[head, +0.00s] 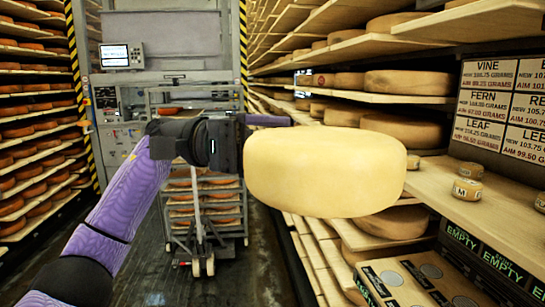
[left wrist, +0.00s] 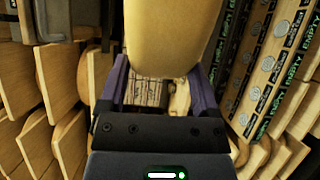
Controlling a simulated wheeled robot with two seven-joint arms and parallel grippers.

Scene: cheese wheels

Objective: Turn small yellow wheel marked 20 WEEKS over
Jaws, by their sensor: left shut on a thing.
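A pale yellow cheese wheel (head: 325,172) is in the middle of the head view, off the shelves, with its rounded rim towards me. No 20 WEEKS mark shows on the visible surface. My left gripper (head: 238,142) is shut on the wheel at its left end; the wheel partly hides the fingers. In the left wrist view, the wheel (left wrist: 168,35) sits between the two purple fingers of the gripper (left wrist: 163,78). My right gripper is in neither view.
Wooden shelves with cheese wheels (head: 408,83) line the right side. A shelf board (head: 480,205) there carries small marked wheels (head: 467,189), below a sign board (head: 503,105). A rack of orange wheels (head: 35,150) stands left, a trolley (head: 205,215) behind. The aisle floor (head: 265,265) is clear.

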